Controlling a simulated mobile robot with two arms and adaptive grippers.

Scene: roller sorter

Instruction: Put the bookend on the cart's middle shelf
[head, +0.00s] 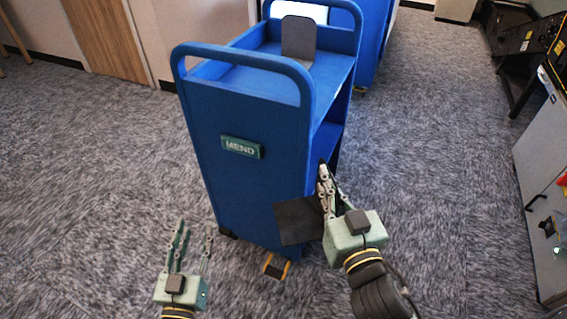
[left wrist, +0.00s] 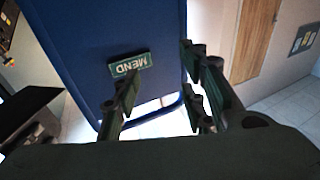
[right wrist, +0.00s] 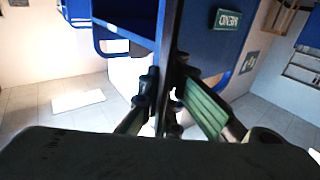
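The blue cart (head: 245,160) stands ahead with its "MEND" end panel facing me. Its middle shelf (head: 329,137) shows only as a narrow strip through the open right side. My right gripper (head: 324,180) is shut on a dark flat bookend (head: 296,221) in front of the cart's lower right corner. In the right wrist view the bookend (right wrist: 174,45) stands nearly edge-on between the fingers. A grey bookend (head: 298,38) stands upright on the cart's top shelf. My left gripper (head: 194,232) is open and empty, low in front of the cart's left side.
The cart's blue top handle (head: 240,60) rises over the near end. Another blue cart (head: 372,40) stands close behind. A grey cabinet (head: 545,190) is at the right edge. Carpet is clear between cart and cabinet.

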